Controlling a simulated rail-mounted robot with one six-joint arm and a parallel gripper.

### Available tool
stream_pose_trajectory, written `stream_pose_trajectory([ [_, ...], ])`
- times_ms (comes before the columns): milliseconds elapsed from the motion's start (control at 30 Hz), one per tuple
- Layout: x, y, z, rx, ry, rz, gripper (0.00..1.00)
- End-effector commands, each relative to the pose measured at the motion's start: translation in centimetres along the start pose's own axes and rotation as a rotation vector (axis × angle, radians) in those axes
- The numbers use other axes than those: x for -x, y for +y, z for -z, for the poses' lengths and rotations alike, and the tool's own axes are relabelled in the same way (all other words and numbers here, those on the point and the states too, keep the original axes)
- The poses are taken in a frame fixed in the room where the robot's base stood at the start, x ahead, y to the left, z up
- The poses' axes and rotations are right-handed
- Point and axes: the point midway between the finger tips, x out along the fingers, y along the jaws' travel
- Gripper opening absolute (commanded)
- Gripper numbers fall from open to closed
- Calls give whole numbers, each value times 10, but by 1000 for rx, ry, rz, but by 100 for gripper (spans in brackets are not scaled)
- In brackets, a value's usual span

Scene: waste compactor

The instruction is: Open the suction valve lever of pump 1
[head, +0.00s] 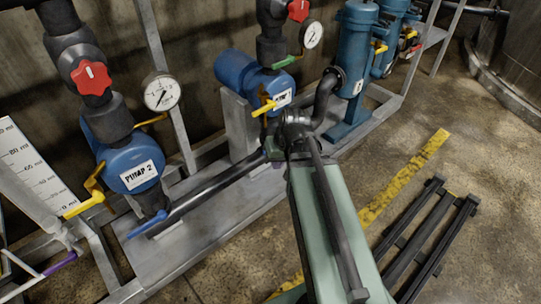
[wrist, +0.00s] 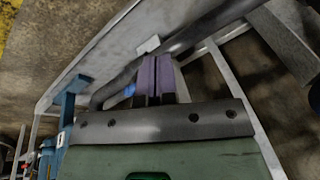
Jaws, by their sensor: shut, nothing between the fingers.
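Pump 1 (head: 240,72) is the blue pump at the back centre of the head view. Its label (head: 283,98) is partly covered by a yellow lever (head: 264,107). No suction valve lever of pump 1 shows clearly in the head view; my green arm stands in front of the pump's lower part. In the wrist view a small blue piece (wrist: 130,90) shows just left of my fingers, possibly that lever; its shape is mostly hidden. My gripper (wrist: 157,78) has purple fingers, shut together and empty, close to the dark pipe (wrist: 212,27). I cannot tell whether they touch anything.
Pump 2 (head: 134,165), with a blue lever (head: 148,224) on its pipe, stands left. Gauges (head: 161,92), red knobs (head: 91,77) and blue filter columns (head: 357,50) surround the grey skid (head: 205,232). Dark rails (head: 425,240) run along the floor at right.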

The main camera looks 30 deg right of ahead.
Motion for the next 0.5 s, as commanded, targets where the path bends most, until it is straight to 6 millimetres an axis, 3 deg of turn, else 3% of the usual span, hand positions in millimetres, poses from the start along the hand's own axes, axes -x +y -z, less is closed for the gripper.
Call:
stream_pose_trajectory([
  [33, -18, 30, 21, 33, 117, 51, 0],
  [67, -17, 42, 35, 77, 200, 75, 0],
  [133, -6, 51, 62, 194, 359, 96, 0],
  [200, 6, 46, 82, 310, 471, 90, 0],
  [300, 13, 43, 93, 419, 552, 56, 0],
  [500, 12, 43, 94, 465, 558, 38, 0],
])
